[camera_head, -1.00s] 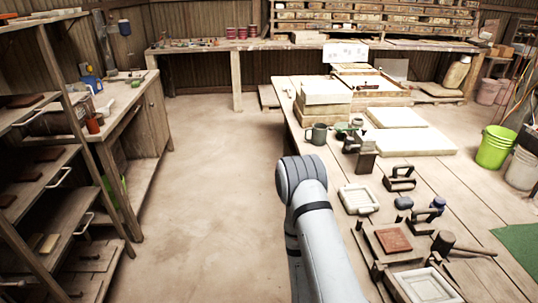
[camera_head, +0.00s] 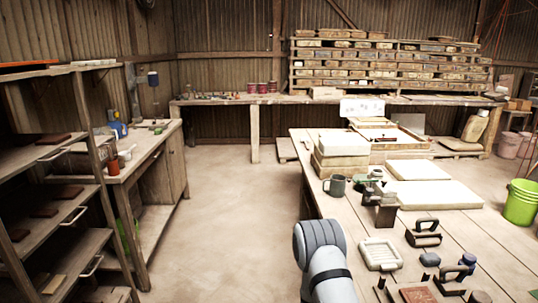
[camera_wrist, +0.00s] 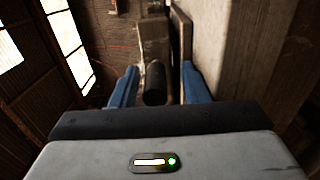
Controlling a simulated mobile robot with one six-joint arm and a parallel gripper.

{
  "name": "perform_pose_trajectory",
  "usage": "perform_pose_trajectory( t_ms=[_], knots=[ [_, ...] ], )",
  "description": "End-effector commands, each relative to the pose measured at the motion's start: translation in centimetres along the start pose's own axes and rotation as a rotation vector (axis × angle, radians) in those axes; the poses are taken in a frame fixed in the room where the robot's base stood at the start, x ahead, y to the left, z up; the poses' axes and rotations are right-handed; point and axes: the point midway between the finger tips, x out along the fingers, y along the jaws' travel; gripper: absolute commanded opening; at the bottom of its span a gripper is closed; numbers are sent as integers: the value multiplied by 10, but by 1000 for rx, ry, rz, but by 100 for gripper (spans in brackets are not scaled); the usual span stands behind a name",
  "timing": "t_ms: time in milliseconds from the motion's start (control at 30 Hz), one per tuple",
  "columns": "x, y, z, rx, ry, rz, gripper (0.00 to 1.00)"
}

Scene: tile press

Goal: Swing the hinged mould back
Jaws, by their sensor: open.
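The mould unit is cut off by the bottom edge of the head view, where only its upper part with a reddish-brown tile (camera_head: 416,295) shows. My gripper is outside the head view; only my pale arm shows there. In the wrist view, my gripper (camera_wrist: 161,72) is open, with its blue fingers on either side of a short dark cylindrical grip (camera_wrist: 155,84). The grip is seen nearly end-on, in front of a worn grey-brown metal part (camera_wrist: 153,35). I cannot tell whether the fingers reach around it or stop short. No contact shows.
A white tray (camera_head: 381,254), dark-handled tools (camera_head: 424,232) and a grey-green mug (camera_head: 336,185) stand on the worktable (camera_head: 462,228). Pale slabs (camera_head: 438,195) lie farther back. A shelf rack (camera_head: 50,190) stands at left. The floor (camera_head: 225,225) between is clear.

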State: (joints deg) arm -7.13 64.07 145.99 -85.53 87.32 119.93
Motion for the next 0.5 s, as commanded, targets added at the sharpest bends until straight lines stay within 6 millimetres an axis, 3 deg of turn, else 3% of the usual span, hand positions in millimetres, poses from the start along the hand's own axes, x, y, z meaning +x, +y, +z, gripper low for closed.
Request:
perform_pose_trajectory(
  t_ms=[167,500],
  knots=[
    [-2,0,-1,1,2,1,42],
    [-40,0,-2,2,7,2,42]
  ],
)
